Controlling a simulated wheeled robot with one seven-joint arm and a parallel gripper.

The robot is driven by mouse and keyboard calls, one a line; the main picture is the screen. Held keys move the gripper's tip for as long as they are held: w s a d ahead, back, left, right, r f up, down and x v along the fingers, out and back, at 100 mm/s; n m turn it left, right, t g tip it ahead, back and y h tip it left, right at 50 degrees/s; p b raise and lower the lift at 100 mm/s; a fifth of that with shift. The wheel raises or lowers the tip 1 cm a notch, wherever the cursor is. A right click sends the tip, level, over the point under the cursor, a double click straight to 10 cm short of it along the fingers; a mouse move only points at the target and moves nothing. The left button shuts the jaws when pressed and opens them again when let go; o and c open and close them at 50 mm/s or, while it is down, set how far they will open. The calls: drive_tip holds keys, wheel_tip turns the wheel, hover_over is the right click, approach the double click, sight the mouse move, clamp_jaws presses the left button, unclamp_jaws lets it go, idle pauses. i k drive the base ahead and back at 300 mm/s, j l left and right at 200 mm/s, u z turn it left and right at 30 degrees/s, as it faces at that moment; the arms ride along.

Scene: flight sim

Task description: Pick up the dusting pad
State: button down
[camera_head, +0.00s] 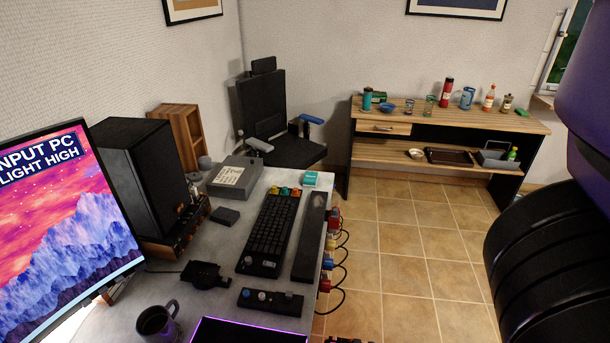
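I cannot tell for sure which thing is the dusting pad. A small teal block with a pale side (311,179) lies at the far right corner of the grey desk (218,275). A small flat green piece (522,113) lies at the right end of the wooden sideboard top (400,115). Either is too small to make out fully. Large dark, ribbed and purple parts at the right edge look like my own arm. My gripper's fingers are not in view.
The desk holds a keyboard (270,235), a dark mug (157,322), a monitor (62,215), a speaker (140,175) and a grey box (235,178). Cables hang off its right edge. An office chair (265,115) stands behind it. Tiled floor (420,260) lies open between desk and sideboard.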

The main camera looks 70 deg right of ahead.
sight(310, 179)
drive_tip(key=z, duration=1.7)
